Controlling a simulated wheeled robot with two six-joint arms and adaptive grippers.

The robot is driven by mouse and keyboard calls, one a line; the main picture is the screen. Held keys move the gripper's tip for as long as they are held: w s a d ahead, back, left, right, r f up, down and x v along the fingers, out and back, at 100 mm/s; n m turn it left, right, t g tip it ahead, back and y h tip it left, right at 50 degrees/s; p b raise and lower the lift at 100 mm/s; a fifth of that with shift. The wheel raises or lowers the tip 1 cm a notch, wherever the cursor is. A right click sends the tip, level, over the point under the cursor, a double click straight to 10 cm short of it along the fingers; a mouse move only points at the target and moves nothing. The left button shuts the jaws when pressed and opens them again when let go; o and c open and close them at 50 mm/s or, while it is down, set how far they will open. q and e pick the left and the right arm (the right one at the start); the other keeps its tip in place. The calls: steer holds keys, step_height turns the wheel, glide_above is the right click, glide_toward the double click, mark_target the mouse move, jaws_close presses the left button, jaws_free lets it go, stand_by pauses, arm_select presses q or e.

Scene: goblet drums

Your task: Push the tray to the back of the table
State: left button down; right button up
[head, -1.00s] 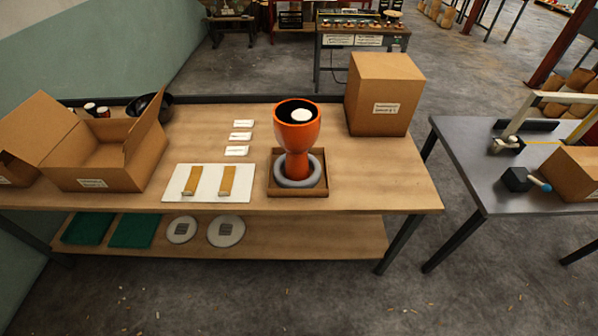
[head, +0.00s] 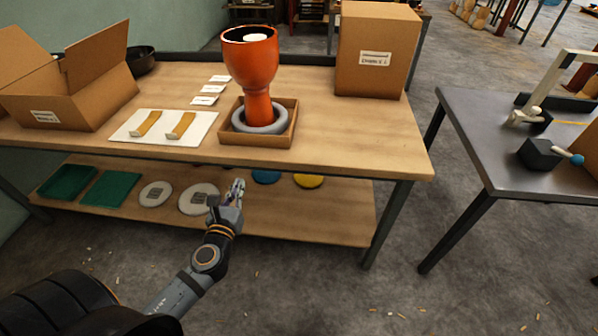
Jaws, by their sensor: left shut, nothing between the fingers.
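The tray (head: 281,139) is a shallow brown box near the front edge of the wooden table (head: 340,130). A grey ring (head: 241,120) lies in it, and an orange goblet drum (head: 257,75) stands upright in the ring. My left gripper (head: 238,186) is shut and empty. It is in front of the table, below the tabletop edge and apart from the tray. My right gripper is not in view.
A closed cardboard box (head: 376,55) stands right of the tray towards the back. A white board (head: 163,127) with two tan strips and several white cards (head: 208,88) lie to the left. An open carton (head: 75,100) stands further left. The tabletop behind the tray looks clear.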

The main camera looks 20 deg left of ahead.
arm_select(q)
steer(key=d+r+m+t, duration=0.1)
steer(key=d+r, duration=0.1)
steer(key=p, duration=0.2)
glide_toward(258, 142)
steer(key=x, duration=0.6)
steer(key=shift+a, duration=0.1)
steer(key=shift+w+a, duration=0.1)
steer(key=shift+w, duration=0.3)
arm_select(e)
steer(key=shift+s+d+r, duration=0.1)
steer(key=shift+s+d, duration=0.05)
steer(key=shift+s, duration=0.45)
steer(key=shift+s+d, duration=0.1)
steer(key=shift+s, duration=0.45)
arm_select(q)
steer(key=x, duration=0.3)
steer(key=shift+w, duration=0.4)
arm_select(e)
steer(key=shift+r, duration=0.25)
